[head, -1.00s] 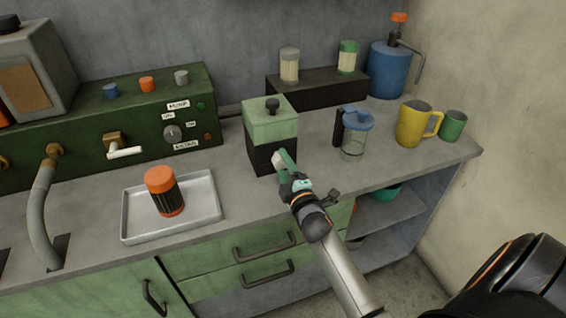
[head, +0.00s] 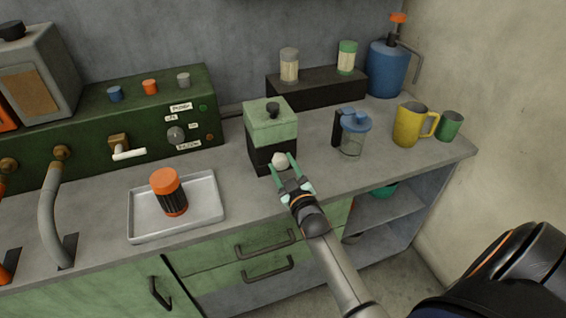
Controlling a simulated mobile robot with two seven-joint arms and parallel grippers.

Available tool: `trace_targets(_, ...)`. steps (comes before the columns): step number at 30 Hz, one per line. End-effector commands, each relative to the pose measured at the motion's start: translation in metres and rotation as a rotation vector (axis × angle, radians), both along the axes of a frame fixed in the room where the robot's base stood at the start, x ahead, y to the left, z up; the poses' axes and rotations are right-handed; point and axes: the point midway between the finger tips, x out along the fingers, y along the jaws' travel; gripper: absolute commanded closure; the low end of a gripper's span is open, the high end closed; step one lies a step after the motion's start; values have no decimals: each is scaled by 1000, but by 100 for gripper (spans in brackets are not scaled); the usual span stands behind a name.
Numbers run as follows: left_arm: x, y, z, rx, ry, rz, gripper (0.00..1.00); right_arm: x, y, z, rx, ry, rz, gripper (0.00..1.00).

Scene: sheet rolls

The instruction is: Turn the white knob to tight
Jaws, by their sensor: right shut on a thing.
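The white knob (head: 280,160) is on the lower black front of a box with a green top (head: 271,126), on the counter. My right gripper (head: 283,167) is at the knob, with one green finger on each side, shut on it. The fingers lie to the left and right of the knob, and the knob's face shows between them. I see no tight mark around the knob at this size. My left gripper is not in view.
A metal tray (head: 213,220) with an orange-lidded jar (head: 169,192) is at left. A green control panel (head: 55,145) stands behind it. A blue-lidded jug (head: 353,135), yellow mug (head: 408,125) and green cup (head: 450,126) are at right. The counter front edge is close below the gripper.

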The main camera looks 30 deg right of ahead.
Motion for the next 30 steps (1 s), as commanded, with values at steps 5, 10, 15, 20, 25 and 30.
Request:
trace_targets(5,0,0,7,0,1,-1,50,0,0,0,131,-28,1,100)
trace_targets(10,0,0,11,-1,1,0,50,0,0,0,220,-51,0,100)
trace_targets(15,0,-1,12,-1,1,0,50,0,0,0,277,-64,1,100)
trace_targets(20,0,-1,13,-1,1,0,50,0,0,-1,304,-70,1,100)
trace_targets(25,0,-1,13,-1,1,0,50,0,0,-1,313,-73,1,100)
trace_targets(30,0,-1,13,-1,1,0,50,0,0,-1,313,-73,0,100)
